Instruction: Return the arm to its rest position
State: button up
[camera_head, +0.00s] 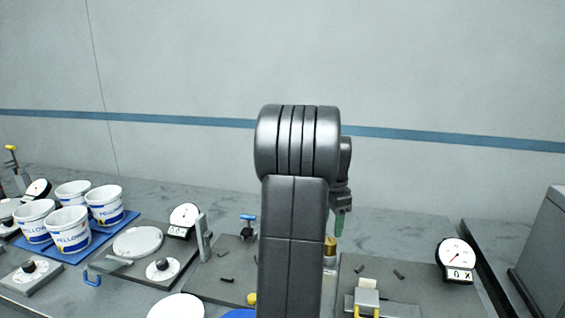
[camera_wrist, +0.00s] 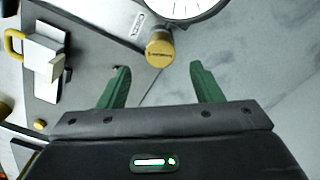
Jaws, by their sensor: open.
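My arm rises through the middle of the head view and hides part of the bench. My gripper (camera_head: 340,228) shows to the right of the arm, with one green fingertip pointing down over the bench. In the wrist view my gripper (camera_wrist: 160,85) has its two green fingers wide apart with nothing between them. A brass-coloured knob (camera_wrist: 159,48) lies beyond the fingertips; it also shows below my gripper in the head view (camera_head: 331,246). I cannot tell the exact gap between the fingers and the knob.
White buckets (camera_head: 69,233) stand on a blue mat (camera_head: 109,234) at the left. A round dial (camera_head: 457,253) stands at the right, near a grey box (camera_head: 545,255). A small block with yellow handles (camera_head: 366,298) sits at front right. Bare wall fills the back.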

notch_tip(320, 180, down, 9)
jog(key=shift+r, duration=0.15)
notch_tip(320, 180, up, 3)
jog(key=shift+r, duration=0.75)
jog(key=shift+f, duration=0.1)
